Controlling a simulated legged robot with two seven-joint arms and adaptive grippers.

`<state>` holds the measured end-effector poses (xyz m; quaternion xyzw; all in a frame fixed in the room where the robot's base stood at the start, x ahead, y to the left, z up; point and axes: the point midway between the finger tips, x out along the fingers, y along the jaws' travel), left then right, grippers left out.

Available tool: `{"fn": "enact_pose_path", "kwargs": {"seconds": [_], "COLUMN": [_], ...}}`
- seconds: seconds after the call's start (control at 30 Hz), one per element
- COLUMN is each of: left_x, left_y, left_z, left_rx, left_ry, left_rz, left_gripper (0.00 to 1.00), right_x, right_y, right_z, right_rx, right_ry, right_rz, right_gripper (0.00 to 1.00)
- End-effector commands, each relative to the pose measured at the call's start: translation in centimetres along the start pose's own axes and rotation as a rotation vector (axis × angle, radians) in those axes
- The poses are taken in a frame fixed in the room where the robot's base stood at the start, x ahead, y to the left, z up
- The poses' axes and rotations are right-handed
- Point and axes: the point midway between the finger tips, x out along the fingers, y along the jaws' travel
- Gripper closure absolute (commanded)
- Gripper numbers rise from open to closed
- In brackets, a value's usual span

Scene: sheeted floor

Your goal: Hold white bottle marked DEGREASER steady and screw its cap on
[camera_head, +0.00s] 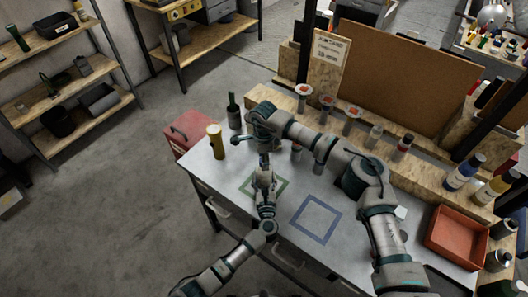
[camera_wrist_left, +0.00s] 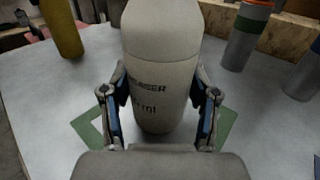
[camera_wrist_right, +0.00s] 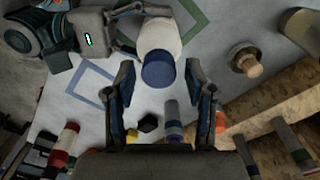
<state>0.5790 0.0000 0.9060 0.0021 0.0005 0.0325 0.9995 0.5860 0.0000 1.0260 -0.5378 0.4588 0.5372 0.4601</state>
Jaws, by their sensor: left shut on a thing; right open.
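The white bottle (camera_wrist_left: 160,75) stands upright in the left wrist view, with part of its dark DEGREASER lettering showing; its top is cut off there. My left gripper (camera_wrist_left: 158,95) is shut on its sides. In the right wrist view the bottle (camera_wrist_right: 158,35) is seen from above, with the blue cap (camera_wrist_right: 158,71) at its top. I cannot tell how far the cap is threaded. My right gripper (camera_wrist_right: 160,88) is open, its fingers on either side of the cap without visible contact. In the head view my right gripper (camera_head: 263,150) is above my left gripper (camera_head: 265,187), and they mostly hide the bottle.
The bottle is over a green square outline (camera_head: 280,186) on the grey table. A blue square outline (camera_head: 335,212) to its right is empty. A red bin (camera_head: 440,256) is at right; several bottles line the back ledge.

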Motion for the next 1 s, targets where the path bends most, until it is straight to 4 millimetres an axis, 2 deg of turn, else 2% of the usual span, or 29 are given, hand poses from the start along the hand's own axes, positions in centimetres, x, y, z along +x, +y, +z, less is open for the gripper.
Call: {"fn": "enact_pose_path", "kwargs": {"seconds": [0.33, 0.5, 0.57, 0.77, 1.0], "left_x": [0.0, -0.01, -0.01, -0.03, -0.05], "left_y": [0.0, 0.0, -0.01, -0.03, -0.06], "left_z": [-0.01, -0.01, -0.01, -0.01, 0.0], "left_rx": [0.0, 0.0, 0.0, 0.0, 0.001], "left_ry": [0.0, 0.0, 0.0, 0.0, 0.0], "left_rz": [0.0, 0.0, 0.0, -0.001, -0.001], "left_gripper": [1.0, 1.0, 1.0, 1.0, 1.0], "right_x": [0.38, 0.36, 0.36, 0.35, 0.36], "right_y": [0.0, -0.01, -0.02, -0.05, -0.07], "right_z": [0.01, 0.01, 0.0, -0.02, 0.01], "right_rx": [0.0, 0.0, 0.0, 0.051, 0.5], "right_ry": [0.0, 0.0, 0.0, 0.0, 0.001], "right_rz": [0.0, -0.001, -0.001, -0.002, -0.003], "right_gripper": [0.45, 0.88, 1.0, 1.0, 1.0]}}
